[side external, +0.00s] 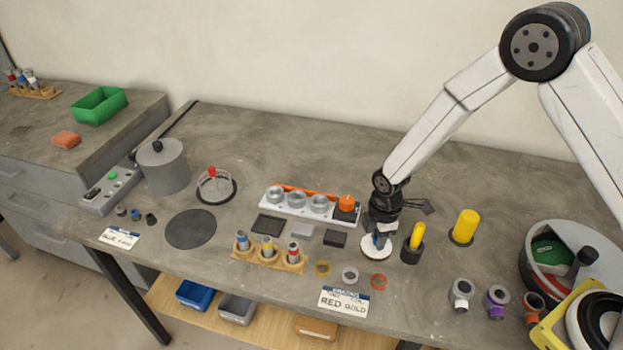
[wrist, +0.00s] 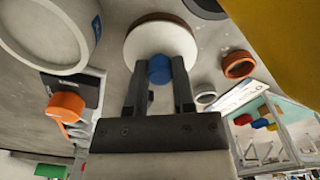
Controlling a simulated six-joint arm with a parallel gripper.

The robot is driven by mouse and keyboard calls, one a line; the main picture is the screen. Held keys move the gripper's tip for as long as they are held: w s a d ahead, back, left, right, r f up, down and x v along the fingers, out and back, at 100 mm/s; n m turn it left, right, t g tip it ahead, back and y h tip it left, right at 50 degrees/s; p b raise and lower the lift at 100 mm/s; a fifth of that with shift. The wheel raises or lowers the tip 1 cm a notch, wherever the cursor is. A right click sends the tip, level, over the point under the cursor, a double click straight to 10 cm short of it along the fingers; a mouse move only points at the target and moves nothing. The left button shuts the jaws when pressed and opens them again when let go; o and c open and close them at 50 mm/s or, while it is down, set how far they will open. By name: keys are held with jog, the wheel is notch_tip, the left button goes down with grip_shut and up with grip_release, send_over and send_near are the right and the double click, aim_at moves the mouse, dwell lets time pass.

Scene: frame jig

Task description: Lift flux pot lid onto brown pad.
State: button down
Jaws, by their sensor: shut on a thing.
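The white round flux pot lid (side external: 372,247) has a blue knob, which also shows in the wrist view (wrist: 159,69). My gripper (side external: 380,234) is shut on the knob, with one finger on each side of it in the wrist view (wrist: 160,88). The lid is level over the brown pad (wrist: 160,16), whose rim shows past the lid's far edge; the lid covers the rest. I cannot tell whether they touch. A pale, open-looking round vessel (wrist: 82,62), perhaps the flux pot, stands at upper left in the wrist view; my gripper seems to hide it in the side view.
A black holder with a yellow handle (side external: 416,237) stands close right of the lid. A white rack with an orange knob (side external: 347,202) lies to the left. Small rings (side external: 350,274) and a sign (side external: 343,300) lie in front. A yellow cylinder (side external: 465,226) stands farther right.

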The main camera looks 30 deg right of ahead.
dwell(0.4)
jog(key=shift+c, duration=1.9)
grip_release()
jog(key=shift+o, duration=0.2)
jog(key=shift+o, duration=0.6)
jog(key=shift+r, duration=0.7)
jog(key=shift+r, duration=3.5)
